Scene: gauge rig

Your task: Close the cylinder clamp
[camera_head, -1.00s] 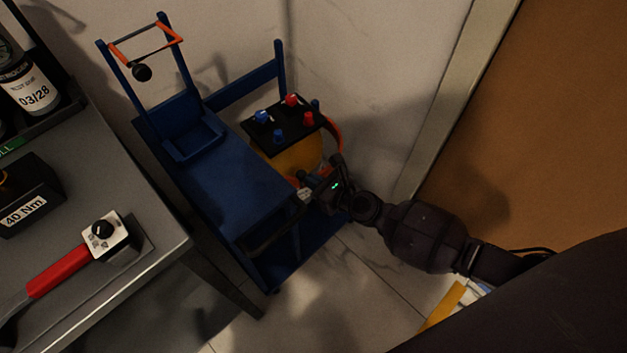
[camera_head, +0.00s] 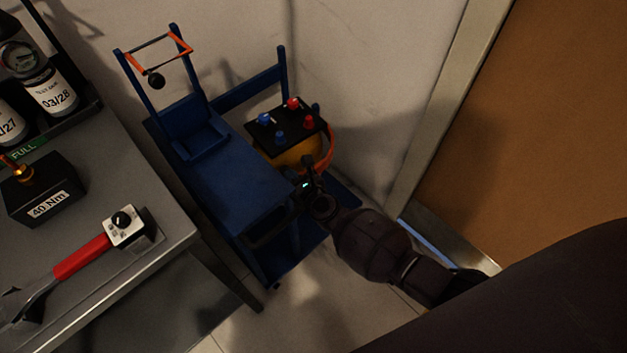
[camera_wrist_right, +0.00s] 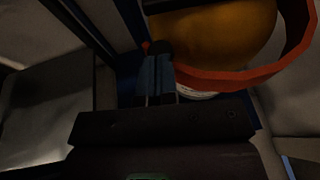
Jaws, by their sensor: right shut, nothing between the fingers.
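The clamp is an orange-red curved band (camera_head: 330,150) at the side of a yellow cylinder (camera_head: 296,154) on a blue cart. In the right wrist view the band (camera_wrist_right: 245,82) sweeps from the right across the front of the cylinder (camera_wrist_right: 215,35), with a gap between them at the right. My right gripper (camera_head: 311,167) is shut and empty at the band's near end. In the wrist view its fingertips (camera_wrist_right: 158,52) are beside the band's left end; whether they touch is unclear. The latch is not clearly visible. My left gripper is out of view.
The blue cart (camera_head: 222,165) carries a black panel (camera_head: 286,132) with red and blue knobs above the cylinder. A grey table (camera_head: 160,235) with a red-handled wrench (camera_head: 82,258) stands at left. Wall and brown door (camera_head: 540,130) bound the right; some floor is free in front.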

